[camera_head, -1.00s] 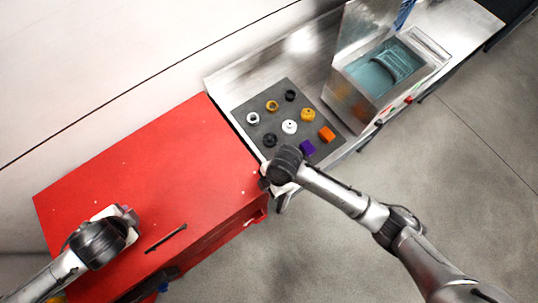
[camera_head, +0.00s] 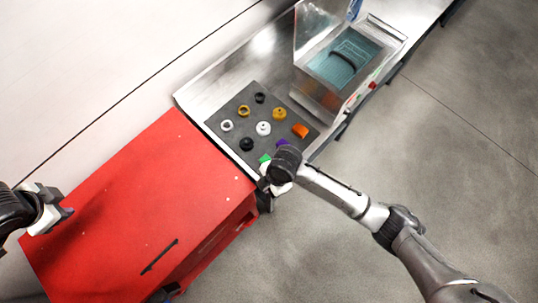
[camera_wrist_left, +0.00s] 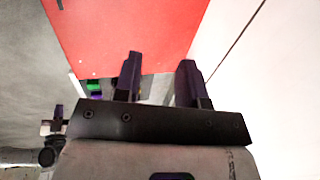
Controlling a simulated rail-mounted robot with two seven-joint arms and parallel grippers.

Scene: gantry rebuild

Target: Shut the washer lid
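The washer (camera_head: 318,97) is a metal box at the upper right of the head view, with a teal basin and a basket (camera_head: 343,58) inside. Its lid (camera_head: 314,30) stands raised along the back-left side, so the basin is uncovered. My left gripper (camera_head: 66,203) is at the left edge of the head view, over the red cabinet's far-left end and far from the washer. Its two fingers are apart and empty in the left wrist view (camera_wrist_left: 160,75). My right gripper (camera_head: 266,184) is by the mat's near corner, below and left of the washer; its fingers are mostly hidden.
A dark mat (camera_head: 240,122) with several coloured parts lies on the metal counter left of the washer. The red cabinet (camera_head: 130,205) is at left, with a thin dark bar (camera_head: 160,256) on it. Open floor (camera_head: 440,140) lies right of the counter.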

